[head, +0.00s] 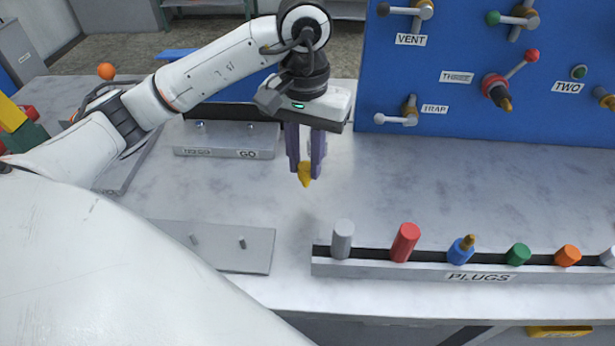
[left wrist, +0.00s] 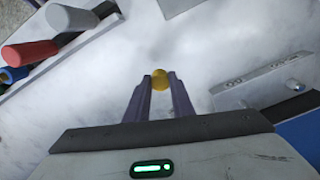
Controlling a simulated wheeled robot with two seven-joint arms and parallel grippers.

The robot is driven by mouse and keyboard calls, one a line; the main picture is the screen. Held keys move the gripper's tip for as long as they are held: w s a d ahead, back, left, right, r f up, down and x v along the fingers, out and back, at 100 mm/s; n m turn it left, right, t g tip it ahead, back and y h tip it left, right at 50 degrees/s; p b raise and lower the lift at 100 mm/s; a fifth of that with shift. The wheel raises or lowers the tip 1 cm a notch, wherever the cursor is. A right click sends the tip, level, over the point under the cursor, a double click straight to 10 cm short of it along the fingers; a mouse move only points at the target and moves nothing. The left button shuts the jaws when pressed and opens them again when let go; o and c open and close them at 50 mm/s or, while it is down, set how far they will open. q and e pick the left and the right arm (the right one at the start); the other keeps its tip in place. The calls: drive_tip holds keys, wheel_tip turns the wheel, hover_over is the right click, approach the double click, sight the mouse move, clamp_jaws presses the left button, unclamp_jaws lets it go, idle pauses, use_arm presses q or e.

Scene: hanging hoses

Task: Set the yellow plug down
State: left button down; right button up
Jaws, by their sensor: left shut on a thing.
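The yellow plug (head: 305,175) is held between the fingertips of my left gripper (head: 305,165), over the bare worktop left of centre. Its tapered tip points down. It also shows in the left wrist view (left wrist: 159,79), between the two purple fingers (left wrist: 159,88). My left gripper is shut on it and points down. I cannot tell how far the plug's tip is from the worktop. My right gripper is not in either view.
The plug rack (head: 420,270) with several coloured plugs stands at the front right. A flat grey plate with two pegs (head: 225,258) lies at the front left. A grey block marked GO (head: 226,140) lies behind. A blue valve panel (head: 460,90) rises behind the clear worktop (head: 400,180).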

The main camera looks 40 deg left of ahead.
sight(306, 166)
use_arm(q)
drive_tip(key=shift+w+f, duration=0.1)
drive_tip(key=shift+f, duration=2.15)
drive_tip(key=shift+f, duration=0.25)
drive_tip(key=c, duration=1.5)
unclamp_jaws()
drive_tip(key=shift+r, duration=0.1)
drive_tip(key=shift+c, duration=0.2)
drive_tip(key=shift+r, duration=0.3)
wheel_tip(306, 166, up, 12)
drive_tip(key=shift+f+p, duration=0.1)
drive_tip(key=shift+p, duration=0.5)
